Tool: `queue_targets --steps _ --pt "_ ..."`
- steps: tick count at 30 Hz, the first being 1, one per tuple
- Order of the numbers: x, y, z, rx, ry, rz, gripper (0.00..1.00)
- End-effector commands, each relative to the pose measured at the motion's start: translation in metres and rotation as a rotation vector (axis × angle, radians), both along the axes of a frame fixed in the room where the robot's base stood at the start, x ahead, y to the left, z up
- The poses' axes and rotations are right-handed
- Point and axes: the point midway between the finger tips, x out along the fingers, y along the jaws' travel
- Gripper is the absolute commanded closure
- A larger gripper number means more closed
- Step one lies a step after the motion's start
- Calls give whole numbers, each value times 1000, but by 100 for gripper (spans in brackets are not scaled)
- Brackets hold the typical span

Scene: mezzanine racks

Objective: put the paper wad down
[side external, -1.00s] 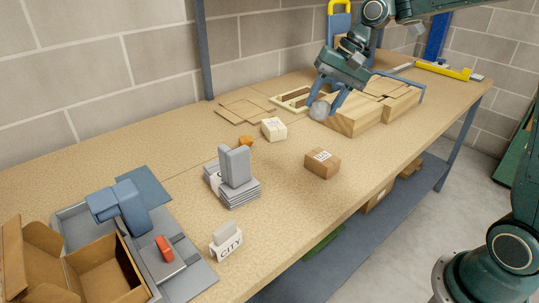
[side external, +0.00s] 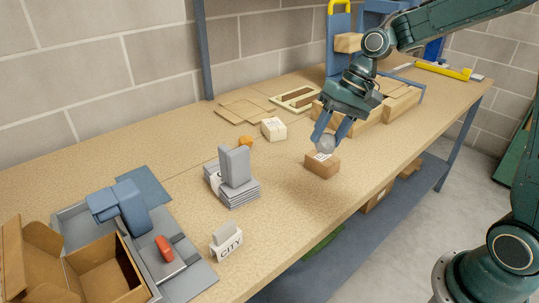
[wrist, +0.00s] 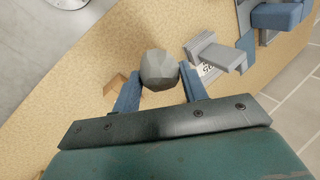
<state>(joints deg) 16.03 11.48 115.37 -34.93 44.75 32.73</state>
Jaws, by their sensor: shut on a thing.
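The grey paper wad (side external: 326,143) is held between the blue fingers of my gripper (side external: 329,138), which is shut on it. In the side external view it appears over or just behind the brown labelled box (side external: 321,166); whether it touches the box I cannot tell. In the wrist view the faceted wad (wrist: 159,70) sits between the two fingertips (wrist: 158,86), with a corner of the brown box (wrist: 114,86) partly hidden behind the left finger.
A cream box (side external: 273,128) and an orange lump (side external: 246,141) lie left of my gripper. A grey stack (side external: 233,180), a CITY holder (side external: 227,242) and an open carton (side external: 105,275) stand further left. Wooden blocks (side external: 400,104) lie behind. Bare tabletop (side external: 285,210) shows in front.

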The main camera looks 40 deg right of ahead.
Motion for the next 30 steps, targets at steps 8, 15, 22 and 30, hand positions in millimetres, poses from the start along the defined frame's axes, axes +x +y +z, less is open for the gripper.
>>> queue_targets --steps 8,15,22,30 --pt "-1 1 -55 2 6 1 78" --pt "0 0 -91 0 1 -1 78" --pt "0 0 -99 1 -1 -1 78" --pt "0 0 -112 1 2 0 78"
